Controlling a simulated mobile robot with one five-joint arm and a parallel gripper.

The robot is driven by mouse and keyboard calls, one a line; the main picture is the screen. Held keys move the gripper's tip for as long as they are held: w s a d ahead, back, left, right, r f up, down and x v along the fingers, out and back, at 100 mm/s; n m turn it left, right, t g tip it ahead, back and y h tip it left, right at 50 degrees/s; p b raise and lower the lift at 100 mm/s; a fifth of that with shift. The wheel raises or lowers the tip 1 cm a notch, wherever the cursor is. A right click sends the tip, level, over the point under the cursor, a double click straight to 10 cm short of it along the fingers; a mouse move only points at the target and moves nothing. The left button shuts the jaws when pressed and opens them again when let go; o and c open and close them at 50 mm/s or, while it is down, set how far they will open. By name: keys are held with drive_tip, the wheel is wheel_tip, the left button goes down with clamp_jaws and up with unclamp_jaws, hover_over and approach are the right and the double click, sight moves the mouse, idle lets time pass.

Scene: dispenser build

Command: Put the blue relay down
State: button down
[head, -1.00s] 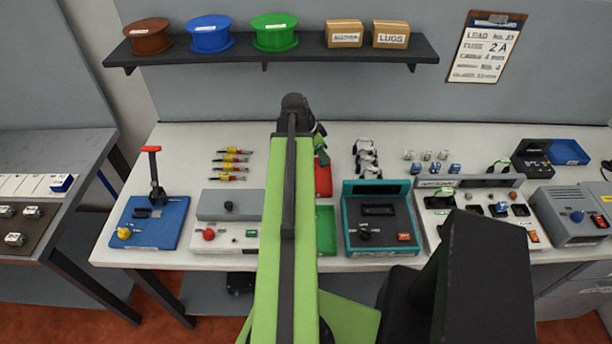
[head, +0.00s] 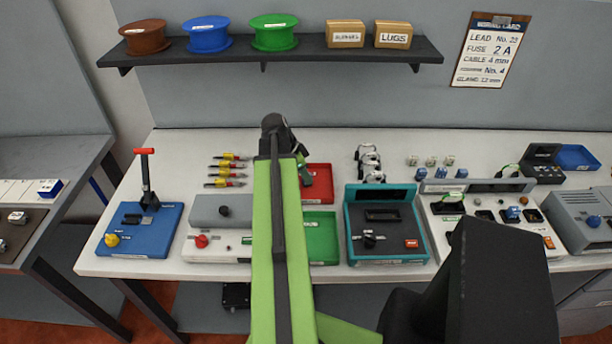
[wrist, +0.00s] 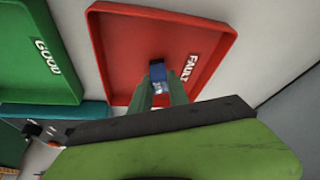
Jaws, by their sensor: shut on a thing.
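The blue relay (wrist: 157,71) is between the fingertips of my gripper (wrist: 160,88) in the wrist view. It is over the red tray marked FAULT (wrist: 112,45); I cannot tell whether it touches the tray floor. My gripper is shut on it. In the head view, my arm partly covers the red tray (head: 320,184), and my gripper (head: 304,172) is at its left side. The relay cannot be made out there.
A green tray marked GOOD (wrist: 28,75) lies beside the red tray. A teal-framed test unit (head: 352,230) stands right of the green tray (head: 323,232). A grey-and-white box (head: 222,212) stands left of my arm. Small blue-and-white parts (head: 430,160) stand at the back right.

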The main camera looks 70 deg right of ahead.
drive_tip(key=shift+f, duration=0.2)
drive_tip(key=c, duration=1.3)
unclamp_jaws()
drive_tip(key=shift+o, duration=0.2)
drive_tip(key=shift+r, duration=0.1)
drive_tip(key=p+v, duration=1.1)
drive_tip(key=v, duration=0.1)
drive_tip(key=shift+r, duration=0.1)
